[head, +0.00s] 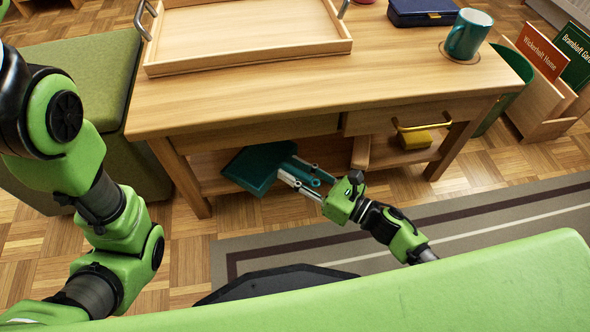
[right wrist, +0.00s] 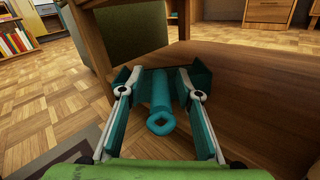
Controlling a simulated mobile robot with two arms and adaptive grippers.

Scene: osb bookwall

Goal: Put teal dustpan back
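The teal dustpan (head: 252,170) is at the left part of the table's low shelf (head: 215,182), under the tabletop, its handle toward me. I cannot tell whether it rests on the shelf. My right gripper (head: 300,178) points at it from the front. In the right wrist view, the round handle (right wrist: 161,98) with a hole in its end lies between the two fingers of the gripper (right wrist: 160,85). The fingers stand apart, with a visible gap at the handle's left; the right finger is nearer. My left arm shows at the left, but its gripper is out of the picture.
The wooden table (head: 255,96) overhangs the shelf; its front leg (head: 182,178) stands left of the dustpan. A yellow item (head: 415,140) is at the right. A wooden tray (head: 250,54), a blue case (head: 422,12) and a teal mug (head: 467,35) are on top. A green bench (head: 75,60) stands at the left.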

